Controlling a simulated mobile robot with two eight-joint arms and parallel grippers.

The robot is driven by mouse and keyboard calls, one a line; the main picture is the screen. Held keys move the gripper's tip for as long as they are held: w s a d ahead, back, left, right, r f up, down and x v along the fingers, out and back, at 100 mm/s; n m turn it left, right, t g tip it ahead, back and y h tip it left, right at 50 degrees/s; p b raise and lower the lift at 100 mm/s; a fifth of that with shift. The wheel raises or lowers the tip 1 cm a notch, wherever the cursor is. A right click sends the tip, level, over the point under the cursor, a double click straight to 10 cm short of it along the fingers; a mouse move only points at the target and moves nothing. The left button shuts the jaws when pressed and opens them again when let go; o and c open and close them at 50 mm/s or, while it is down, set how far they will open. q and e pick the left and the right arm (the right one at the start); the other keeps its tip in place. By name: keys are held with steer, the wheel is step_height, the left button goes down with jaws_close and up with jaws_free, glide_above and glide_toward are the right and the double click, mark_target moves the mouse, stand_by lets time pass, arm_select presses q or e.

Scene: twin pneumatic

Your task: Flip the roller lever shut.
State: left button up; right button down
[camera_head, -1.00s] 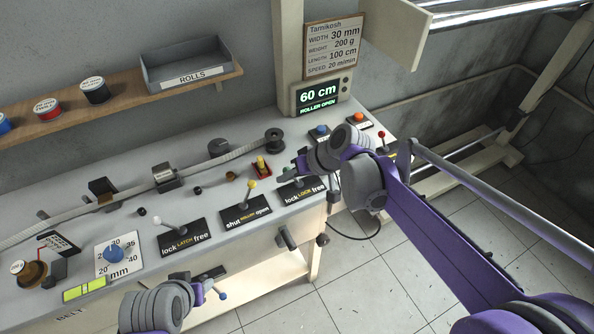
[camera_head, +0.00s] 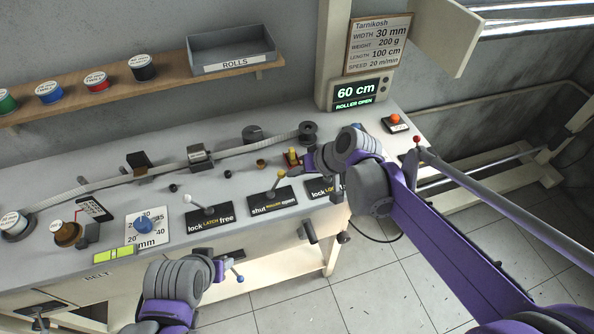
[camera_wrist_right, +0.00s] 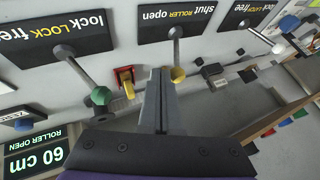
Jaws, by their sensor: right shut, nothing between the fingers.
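The roller lever is a thin stalk with a yellow ball (camera_head: 280,174), on a black plate (camera_head: 272,201) reading "shut ROLLER open". It leans right, toward "open". My right gripper (camera_head: 302,163) is shut and empty, just right of the ball in the head view. In the right wrist view, the closed fingertips (camera_wrist_right: 163,73) are right beside the yellow ball (camera_wrist_right: 178,75); I cannot tell whether they touch. The display (camera_head: 357,95) reads "60 cm" and "ROLLER OPEN". My left gripper (camera_head: 222,268) is low at the table's front, its fingers unclear.
A white-balled latch lever (camera_head: 189,199) stands left of the roller lever. The LOCK plate (camera_head: 322,188) to the right is partly covered by my arm. A red and yellow part (camera_wrist_right: 126,82) and a green-balled lever (camera_wrist_right: 101,95) are near the right fingers.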

steer(key=shift+s+a+r+n+t+h+p, duration=0.25)
steer(key=shift+a+r+h, duration=0.15)
steer(key=shift+a+h, duration=0.2)
steer(key=shift+s+a+r+n+t+h+p, duration=0.1)
steer(key=shift+a+r+n+t+h+p, duration=0.1)
steer(key=shift+a+r+h, duration=0.3)
steer(key=s+a+n+t+h, duration=0.1)
steer(key=s+a+h, duration=0.1)
steer(key=a+h, duration=0.3)
steer(key=shift+s+a+h, duration=0.15)
steer(key=shift+a+h, duration=0.15)
steer(key=shift+a, duration=0.75)
steer(key=shift+a+n+t, duration=0.1)
steer(key=shift+n+t, duration=0.15)
steer(key=shift+t, duration=0.1)
steer(key=shift+s, duration=0.1)
